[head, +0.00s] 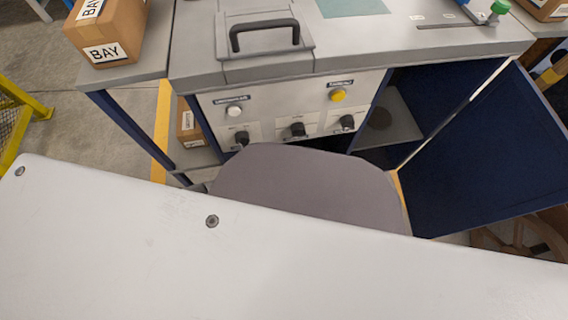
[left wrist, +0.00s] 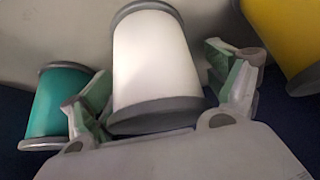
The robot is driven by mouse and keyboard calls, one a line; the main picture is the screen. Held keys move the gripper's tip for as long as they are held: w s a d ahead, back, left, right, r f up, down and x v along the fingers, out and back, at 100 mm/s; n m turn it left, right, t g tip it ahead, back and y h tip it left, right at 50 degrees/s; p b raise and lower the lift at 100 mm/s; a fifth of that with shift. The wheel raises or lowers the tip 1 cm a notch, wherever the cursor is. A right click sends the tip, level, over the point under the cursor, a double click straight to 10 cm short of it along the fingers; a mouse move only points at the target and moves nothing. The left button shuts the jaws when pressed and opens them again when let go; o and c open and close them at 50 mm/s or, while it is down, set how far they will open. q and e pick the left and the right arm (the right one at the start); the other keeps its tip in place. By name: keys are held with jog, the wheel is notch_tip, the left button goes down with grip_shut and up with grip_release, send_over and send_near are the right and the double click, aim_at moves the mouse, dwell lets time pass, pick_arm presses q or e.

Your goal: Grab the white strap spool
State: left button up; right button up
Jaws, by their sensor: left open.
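The white strap spool (left wrist: 155,60), with grey end flanges, fills the middle of the left wrist view. My left gripper (left wrist: 160,70) is open, with one finger on each side of the spool. The left finger appears near its lower left side and the right finger near its right side. I cannot tell whether either finger touches it. The spool and my left gripper do not show in the head view. My right gripper is in neither view.
In the left wrist view, a green spool (left wrist: 57,103) is close on the left and a yellow spool (left wrist: 290,40) is at the upper right. The head view shows a workbench (head: 360,45), an open blue cabinet door (head: 490,155) and a cardboard box (head: 108,32).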

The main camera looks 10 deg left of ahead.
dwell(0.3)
pick_arm(q)
jog(key=shift+c, duration=1.1)
jog(key=c, duration=1)
jog(key=shift+r, duration=0.1)
